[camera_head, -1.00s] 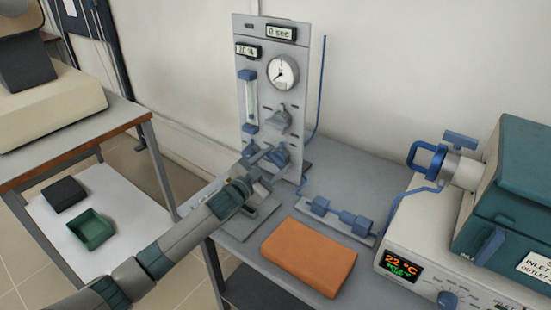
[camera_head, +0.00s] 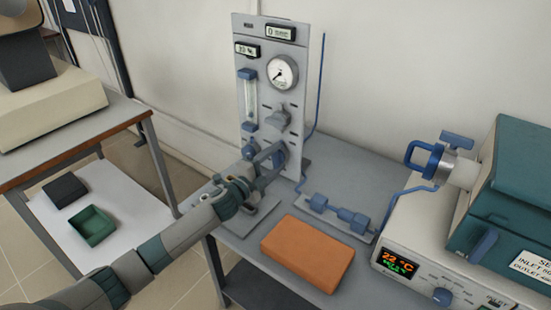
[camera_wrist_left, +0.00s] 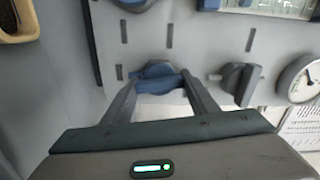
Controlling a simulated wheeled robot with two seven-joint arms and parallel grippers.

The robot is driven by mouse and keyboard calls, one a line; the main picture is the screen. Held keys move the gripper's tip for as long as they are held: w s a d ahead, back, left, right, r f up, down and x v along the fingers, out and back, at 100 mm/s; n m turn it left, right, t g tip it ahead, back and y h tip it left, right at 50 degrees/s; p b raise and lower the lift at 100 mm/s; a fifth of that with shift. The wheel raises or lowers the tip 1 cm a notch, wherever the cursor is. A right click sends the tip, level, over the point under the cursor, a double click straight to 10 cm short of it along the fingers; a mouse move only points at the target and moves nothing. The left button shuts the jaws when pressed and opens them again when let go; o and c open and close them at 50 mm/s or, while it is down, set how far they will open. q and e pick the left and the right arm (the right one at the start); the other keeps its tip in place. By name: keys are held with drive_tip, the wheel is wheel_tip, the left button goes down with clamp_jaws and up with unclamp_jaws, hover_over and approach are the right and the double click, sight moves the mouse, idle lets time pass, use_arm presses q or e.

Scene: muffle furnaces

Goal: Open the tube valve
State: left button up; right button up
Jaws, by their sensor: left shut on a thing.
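A grey upright panel (camera_head: 246,95) carries a round gauge, a clear flow tube and valve knobs. A blue valve knob (camera_head: 279,159) sits low on its front, partly hidden by my left gripper (camera_head: 271,157). In the left wrist view, the blue knob (camera_wrist_left: 158,78) lies between the two fingers of my left gripper (camera_wrist_left: 160,86), and the fingers are shut on it. A grey valve knob (camera_head: 279,118) is just above it in the head view and also shows in the left wrist view (camera_wrist_left: 236,80). My right gripper is not in view.
An orange block (camera_head: 307,253) lies on the grey bench in front of the panel. Blue tube fittings (camera_head: 338,213) stand right of the panel. A furnace (camera_head: 500,205) with a blue-handled valve (camera_head: 428,158) is at the right. A side table (camera_head: 75,140) is at the left.

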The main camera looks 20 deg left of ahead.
use_arm(q)
drive_tip(key=shift+f+m, duration=0.1)
drive_tip(key=shift+m, duration=1)
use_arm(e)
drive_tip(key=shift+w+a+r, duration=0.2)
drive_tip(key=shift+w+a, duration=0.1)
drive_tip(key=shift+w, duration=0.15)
use_arm(q)
drive_tip(key=o, duration=1)
drive_tip(key=shift+o, duration=0.2)
drive_tip(key=shift+s, duration=0.15)
drive_tip(key=b+v, duration=0.2)
drive_tip(key=v, duration=1.5)
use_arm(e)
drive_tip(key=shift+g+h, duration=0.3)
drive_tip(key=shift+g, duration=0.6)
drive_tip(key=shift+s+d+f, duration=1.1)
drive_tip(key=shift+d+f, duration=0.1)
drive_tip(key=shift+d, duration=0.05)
